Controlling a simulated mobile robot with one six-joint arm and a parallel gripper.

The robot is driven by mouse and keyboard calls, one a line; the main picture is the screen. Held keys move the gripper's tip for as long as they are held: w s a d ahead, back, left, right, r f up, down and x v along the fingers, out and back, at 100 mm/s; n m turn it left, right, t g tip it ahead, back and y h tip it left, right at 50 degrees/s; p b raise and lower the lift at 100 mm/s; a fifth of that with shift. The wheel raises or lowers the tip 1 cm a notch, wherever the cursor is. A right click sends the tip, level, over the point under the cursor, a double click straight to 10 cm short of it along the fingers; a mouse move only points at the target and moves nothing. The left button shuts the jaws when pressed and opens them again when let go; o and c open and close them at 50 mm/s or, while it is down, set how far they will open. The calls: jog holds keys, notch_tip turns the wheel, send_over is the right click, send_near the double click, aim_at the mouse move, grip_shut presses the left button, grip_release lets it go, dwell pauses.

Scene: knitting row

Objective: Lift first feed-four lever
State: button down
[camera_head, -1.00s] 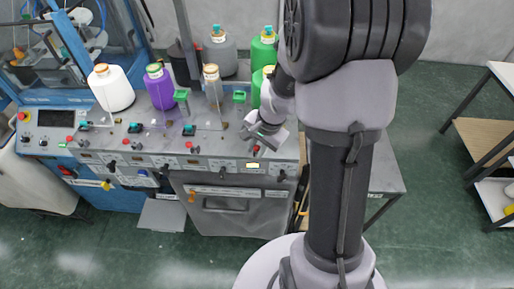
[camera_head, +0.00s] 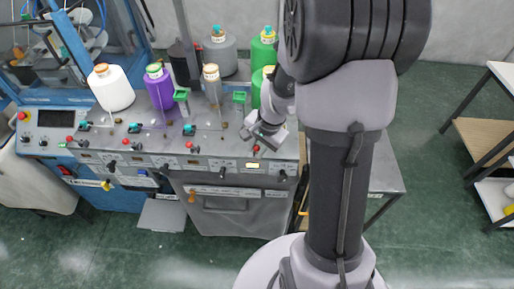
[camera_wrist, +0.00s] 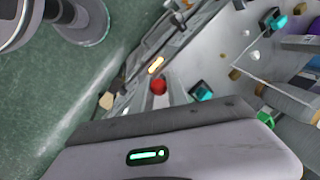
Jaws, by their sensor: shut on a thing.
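The feed-four lever has a red round knob (camera_head: 256,149) at the right end of the machine's front panel. It also shows in the wrist view as a red ball (camera_wrist: 159,87). My gripper (camera_head: 261,137) is right above it in the head view, and the knob sits at the fingertips. My gripper is shut on the lever; the exact contact is partly hidden by the fingers. A teal-topped black part (camera_wrist: 201,92) lies just beside the fingers in the wrist view.
Similar red-knobbed levers stand to the left, one of them (camera_head: 188,145) nearest. White (camera_head: 111,90), purple (camera_head: 160,91) and green yarn cones stand behind on the grey machine top. A lit yellow display (camera_head: 252,165) is below the knob.

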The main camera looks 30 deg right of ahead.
dwell(0.3)
jog(key=r+g+p, duration=0.1)
jog(key=p, duration=0.2)
jog(key=shift+w+d+y, duration=0.1)
jog(key=shift+w+y, duration=0.05)
jog(key=shift+y, duration=0.15)
jog(key=shift+w+d+g+p, duration=0.2)
jog(key=shift+g+p, duration=0.1)
jog(key=shift+p, duration=0.4)
jog(key=shift+w+f+g+y+p, duration=0.2)
jog(key=shift+g+y+p, duration=0.15)
jog(key=shift+y, duration=0.15)
jog(key=shift+s+f, duration=0.1)
jog(key=c, duration=1.3)
grip_release()
jog(key=shift+c, duration=0.2)
jog(key=v, duration=1.7)
jog(key=shift+r, duration=0.2)
